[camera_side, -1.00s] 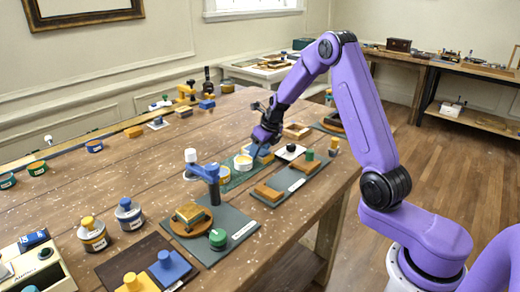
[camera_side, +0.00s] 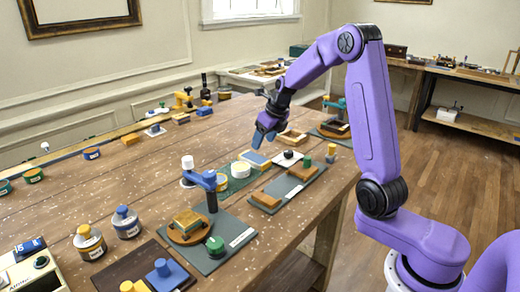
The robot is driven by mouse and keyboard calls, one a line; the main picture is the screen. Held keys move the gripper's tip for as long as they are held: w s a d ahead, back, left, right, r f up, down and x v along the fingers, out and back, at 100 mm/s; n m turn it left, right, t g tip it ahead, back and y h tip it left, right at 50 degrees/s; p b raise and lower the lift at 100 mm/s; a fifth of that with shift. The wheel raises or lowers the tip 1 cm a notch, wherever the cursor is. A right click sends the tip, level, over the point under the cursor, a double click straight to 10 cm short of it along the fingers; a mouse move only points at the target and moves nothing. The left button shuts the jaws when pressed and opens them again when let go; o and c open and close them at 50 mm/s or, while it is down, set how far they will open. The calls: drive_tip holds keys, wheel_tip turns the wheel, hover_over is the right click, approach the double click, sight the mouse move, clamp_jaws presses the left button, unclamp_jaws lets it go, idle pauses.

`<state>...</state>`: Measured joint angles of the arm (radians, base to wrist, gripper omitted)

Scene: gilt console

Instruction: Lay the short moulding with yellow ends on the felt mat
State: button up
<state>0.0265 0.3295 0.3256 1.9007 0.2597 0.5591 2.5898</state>
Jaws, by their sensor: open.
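A short piece with a blue-grey middle and yellow ends (camera_side: 256,160), which looks like the moulding, lies at the far right end of the green felt mat (camera_side: 228,186). It appears to rest on the mat, though its underside is too small to make out. My gripper (camera_side: 264,141) is open and empty, a little above and behind this piece, with its fingers pointing down and apart from it.
A round cream-topped tin (camera_side: 241,169) stands on the mat, left of the piece. A blue clamp-like stand (camera_side: 211,183) rises in front. A grey board with wooden blocks (camera_side: 288,190) lies to the right, and a wooden tray (camera_side: 291,138) behind. The table's middle left is mostly clear.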

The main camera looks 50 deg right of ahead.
drive_tip(key=s+a+r+n+g+y, duration=0.25)
drive_tip(key=s+a+n, duration=1.05)
drive_tip(key=a+n, duration=0.7)
drive_tip(key=s+d+f+n+g+h, duration=0.1)
drive_tip(key=s+d+n+g+h, duration=0.1)
drive_tip(key=s+n, duration=2.2)
drive_tip(key=shift+s+d+f+n, duration=0.15)
drive_tip(key=shift+f+n, duration=0.1)
drive_tip(key=shift+n, duration=2.05)
